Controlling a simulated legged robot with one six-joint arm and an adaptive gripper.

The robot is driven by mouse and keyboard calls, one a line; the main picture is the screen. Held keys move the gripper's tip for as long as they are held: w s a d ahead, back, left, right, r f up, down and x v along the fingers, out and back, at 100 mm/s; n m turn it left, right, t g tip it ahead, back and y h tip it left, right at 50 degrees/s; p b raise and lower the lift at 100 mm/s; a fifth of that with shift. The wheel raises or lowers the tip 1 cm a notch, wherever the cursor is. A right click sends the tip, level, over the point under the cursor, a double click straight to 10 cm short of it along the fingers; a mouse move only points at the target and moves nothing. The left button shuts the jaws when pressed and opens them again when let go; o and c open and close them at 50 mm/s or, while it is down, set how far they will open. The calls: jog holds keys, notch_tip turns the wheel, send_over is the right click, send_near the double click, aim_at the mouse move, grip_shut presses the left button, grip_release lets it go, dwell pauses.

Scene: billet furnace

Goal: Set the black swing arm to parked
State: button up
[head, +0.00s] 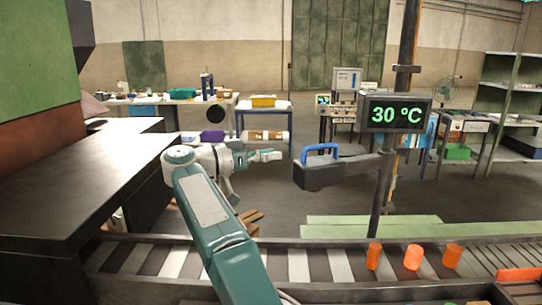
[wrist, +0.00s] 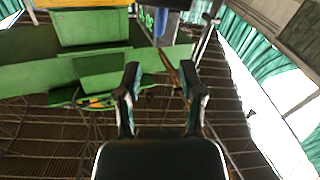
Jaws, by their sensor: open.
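The black swing arm (head: 345,171) reaches out to the left from a dark upright post (head: 382,190) in the head view. It is about level, and its thick free end carries a blue loop handle (head: 320,151). My gripper (head: 262,158) is left of that free end, with a clear gap between them, and touches nothing. In the wrist view my two fingers (wrist: 160,72) stand apart with nothing held between them. I cannot pick out the swing arm for sure in the wrist view.
A display (head: 397,113) reading 30 °C is on the post. A roller conveyor (head: 300,266) runs across the front, with orange billets (head: 412,257) at right. A dark bench (head: 85,185) stands at left. A table with a yellow bin (head: 263,101) stands behind.

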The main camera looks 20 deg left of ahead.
jog(key=shift+r, duration=0.1)
grip_shut()
jog(key=s+d+f+m+t+y, duration=0.6)
jog(key=s+d+f+m+y, duration=0.4)
jog(key=s+y, duration=0.25)
jog(key=m, duration=0.1)
send_near(308, 190)
jog(key=w+d, duration=0.3)
jog(key=w, duration=0.1)
jog(key=shift+h, duration=0.25)
jog(key=shift+w+a, duration=1.4)
jog(key=shift+w, duration=0.05)
